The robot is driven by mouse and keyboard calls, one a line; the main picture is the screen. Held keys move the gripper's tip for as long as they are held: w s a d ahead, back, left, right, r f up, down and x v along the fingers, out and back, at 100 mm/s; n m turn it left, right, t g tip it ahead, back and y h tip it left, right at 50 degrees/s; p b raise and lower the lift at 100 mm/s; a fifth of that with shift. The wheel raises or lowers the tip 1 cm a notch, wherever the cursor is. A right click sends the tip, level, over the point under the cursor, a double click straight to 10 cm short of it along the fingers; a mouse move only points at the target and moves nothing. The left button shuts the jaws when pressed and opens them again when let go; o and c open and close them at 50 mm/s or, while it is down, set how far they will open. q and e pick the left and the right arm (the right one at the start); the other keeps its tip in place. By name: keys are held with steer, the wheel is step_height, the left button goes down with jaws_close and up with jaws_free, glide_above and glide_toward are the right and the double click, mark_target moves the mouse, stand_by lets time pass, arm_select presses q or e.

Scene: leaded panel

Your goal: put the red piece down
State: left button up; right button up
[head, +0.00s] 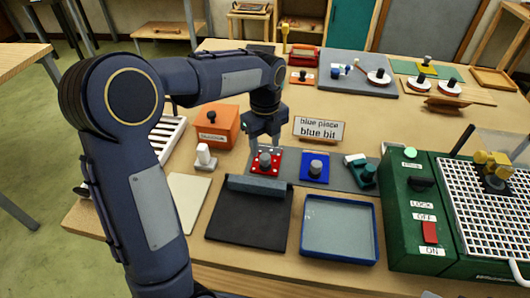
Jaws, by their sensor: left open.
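The red piece (257,169) is a flat red square with a dark grey knob, lying on the grey mat (286,172) near the middle of the table. My left gripper (265,144) is open just above and behind it, its fingers pointing down close to the knob. I cannot tell whether a finger touches the knob. The blue piece (306,178), a blue square with a grey knob, lies to the right of the red one on the same mat. My right gripper does not show.
A black folder-like pad (240,225) and a blue-rimmed tray (340,258) lie in front. A green machine (400,240) with a white grid stands at right. An orange box (217,126) stands left of my gripper. A sign (319,129) reads "blue piece, blue bit".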

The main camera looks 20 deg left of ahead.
arm_select(q)
steer(key=shift+s+r, duration=0.1)
steer(key=shift+r, duration=0.8)
steer(key=s+d+n+t+h, duration=0.1)
steer(key=s+n+t+h, duration=0.1)
steer(key=s+n, duration=1)
steer(key=s+d+n+t+h, duration=0.1)
steer(key=s+d+n+t, duration=0.1)
steer(key=s+n, duration=1)
steer(key=shift+n+t+h, duration=0.4)
steer(key=shift+n+t, duration=0.4)
steer(key=shift+n, duration=0.1)
